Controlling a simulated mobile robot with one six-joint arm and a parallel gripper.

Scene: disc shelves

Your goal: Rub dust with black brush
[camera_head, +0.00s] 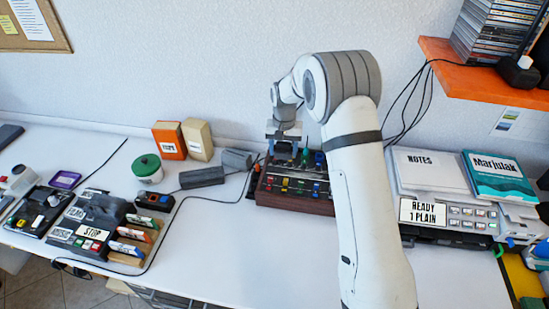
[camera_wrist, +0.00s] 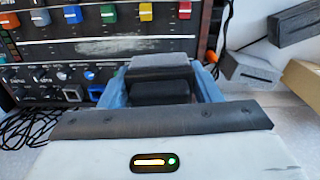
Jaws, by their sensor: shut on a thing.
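My gripper (camera_wrist: 160,92) is shut on a black brush (camera_wrist: 160,68), a dark block held between its two blue fingers. The dust (camera_wrist: 112,46) is a pale whitish smear on the dark strip of a mixer panel, below its coloured sliders. In the wrist view the brush lies just below and right of the smear; I cannot tell whether it touches the panel. In the head view my gripper (camera_head: 283,136) is over the back of the wooden-sided mixer (camera_head: 292,205). The brush and dust are not clear there.
A printer (camera_head: 452,212) stands at right under an orange shelf (camera_head: 480,68). Cables cross the desk. The front desk is clear.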

